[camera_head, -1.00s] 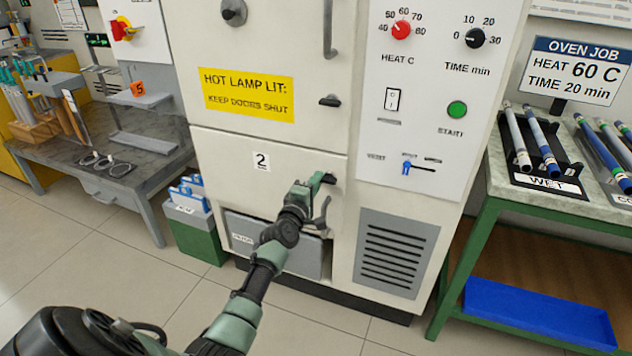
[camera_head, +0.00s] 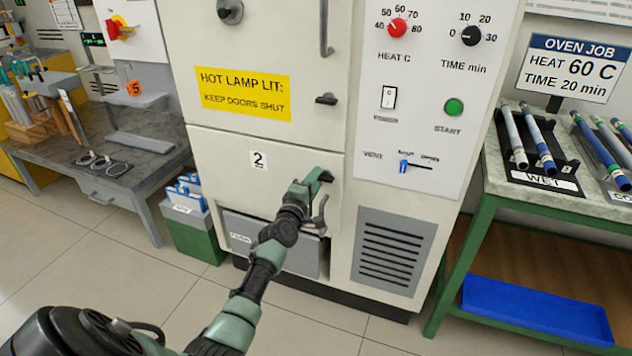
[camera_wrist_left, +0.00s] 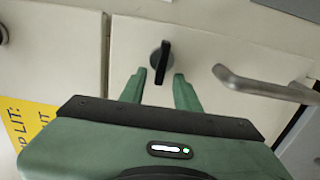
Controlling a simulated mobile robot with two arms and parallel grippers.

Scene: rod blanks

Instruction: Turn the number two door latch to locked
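The number two door (camera_head: 230,165) is the lower white oven door, marked with a "2" label, and it looks closed. Its dark latch (camera_head: 328,177) is at the door's upper right, partly hidden by my gripper in the head view. In the left wrist view the latch (camera_wrist_left: 163,61) shows as a black bar on a round base, lying about level on the door. My left gripper (camera_head: 320,179) is at the latch. Its green fingers (camera_wrist_left: 159,84) are apart, one either side of the latch bar, with gaps visible. My right gripper is not in view.
The door's grey handle (camera_wrist_left: 262,86) is close beside my left gripper. The upper door has a similar level latch (camera_head: 327,99). The control panel (camera_head: 420,120) is to the right, and a green table (camera_head: 478,215) with rods stands further right.

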